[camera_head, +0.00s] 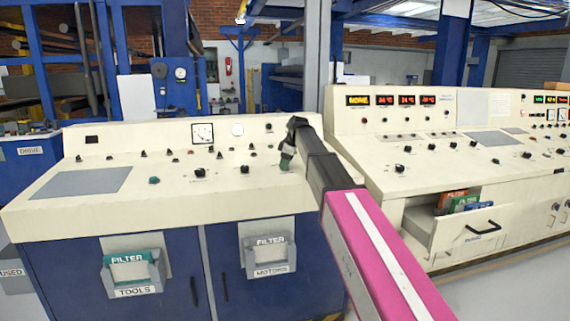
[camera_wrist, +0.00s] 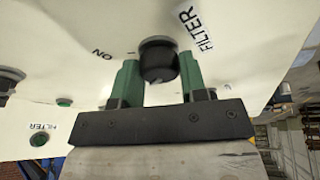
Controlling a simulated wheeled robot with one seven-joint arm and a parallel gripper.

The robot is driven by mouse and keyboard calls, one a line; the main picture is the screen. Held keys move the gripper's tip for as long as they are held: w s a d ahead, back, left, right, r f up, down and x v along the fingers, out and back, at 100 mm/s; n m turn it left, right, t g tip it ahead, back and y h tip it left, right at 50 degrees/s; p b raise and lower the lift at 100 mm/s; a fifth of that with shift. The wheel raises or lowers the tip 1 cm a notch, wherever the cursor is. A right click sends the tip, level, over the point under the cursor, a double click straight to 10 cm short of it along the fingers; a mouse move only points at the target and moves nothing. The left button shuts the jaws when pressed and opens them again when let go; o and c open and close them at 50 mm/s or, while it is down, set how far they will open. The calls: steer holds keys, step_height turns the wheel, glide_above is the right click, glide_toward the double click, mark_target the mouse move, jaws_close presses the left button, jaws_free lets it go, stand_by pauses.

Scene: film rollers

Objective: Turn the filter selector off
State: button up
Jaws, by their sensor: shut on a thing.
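The filter selector is a round black knob (camera_wrist: 158,62) on the cream panel, with a FILTER label (camera_wrist: 195,27) beside it and an ON mark (camera_wrist: 102,55) to its left in the wrist view. My gripper (camera_wrist: 157,82) is shut on the knob, with one green finger on each side of it. The knob's pointer is hidden, so I cannot tell which way it is set. In the head view my gripper (camera_head: 287,161) reaches down to the right part of the left console (camera_head: 255,190); the knob is hidden there.
A second console (camera_head: 380,150) stands at right, with an open drawer (camera_head: 465,229) holding boxes. Bins marked FILTER hang on the left console's front.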

steer(key=shift+n, duration=0.4)
steer(key=o, duration=0.9)
steer(key=shift+r, duration=0.1)
steer(key=v, duration=1)
steer(key=shift+w+d+r, duration=0.1)
steer(key=shift+d+r, duration=0.05)
steer(key=shift+r, duration=0.2)
